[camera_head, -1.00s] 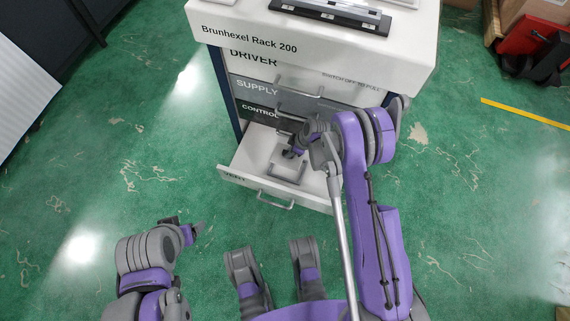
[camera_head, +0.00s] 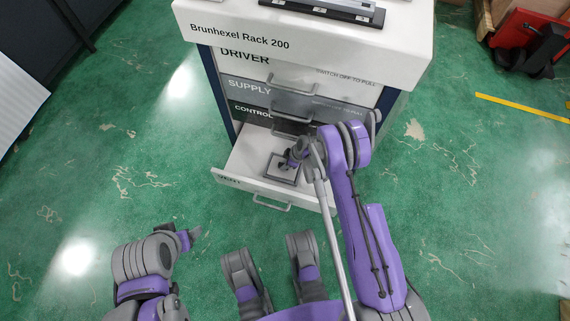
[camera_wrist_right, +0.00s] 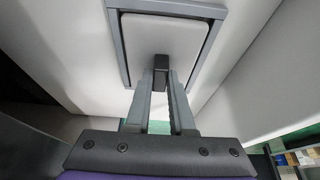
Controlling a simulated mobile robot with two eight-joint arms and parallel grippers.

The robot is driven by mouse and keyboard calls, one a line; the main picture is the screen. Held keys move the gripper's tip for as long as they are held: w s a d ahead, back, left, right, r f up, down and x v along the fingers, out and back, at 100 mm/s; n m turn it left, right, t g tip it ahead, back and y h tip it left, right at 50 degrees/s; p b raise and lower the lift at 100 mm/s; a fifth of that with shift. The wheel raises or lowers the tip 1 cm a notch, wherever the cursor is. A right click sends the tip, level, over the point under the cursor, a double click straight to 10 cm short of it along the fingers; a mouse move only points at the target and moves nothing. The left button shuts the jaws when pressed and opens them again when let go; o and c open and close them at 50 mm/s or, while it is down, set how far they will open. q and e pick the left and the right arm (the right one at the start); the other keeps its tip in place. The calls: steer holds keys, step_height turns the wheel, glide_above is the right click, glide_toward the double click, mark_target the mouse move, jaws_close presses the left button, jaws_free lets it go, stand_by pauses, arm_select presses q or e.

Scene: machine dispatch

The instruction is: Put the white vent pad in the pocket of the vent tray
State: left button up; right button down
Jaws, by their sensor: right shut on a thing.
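The vent tray (camera_head: 230,180) is the open bottom drawer of the rack. A grey square frame around its pocket (camera_wrist_right: 118,50) lies on its white floor. The white vent pad (camera_wrist_right: 165,35) shows inside the frame's outline in the right wrist view, roughly lined up with it. I cannot tell whether it touches the pocket floor. My right gripper (camera_wrist_right: 161,75) is shut on the pad's small dark grip tab; in the head view the gripper (camera_head: 288,165) is over the pocket and partly hides it. My left gripper (camera_head: 194,235) is low at the left, away from the drawer, its jaws unclear.
The white-topped rack (camera_head: 300,40) stands behind, with closed drawers above the vent tray. A dark device (camera_head: 325,10) lies on its top. Red and brown items (camera_head: 525,35) stand at far right. The green floor around is clear.

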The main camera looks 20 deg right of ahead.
steer(key=shift+f, duration=0.15)
steer(key=c, duration=0.8)
jaws_free()
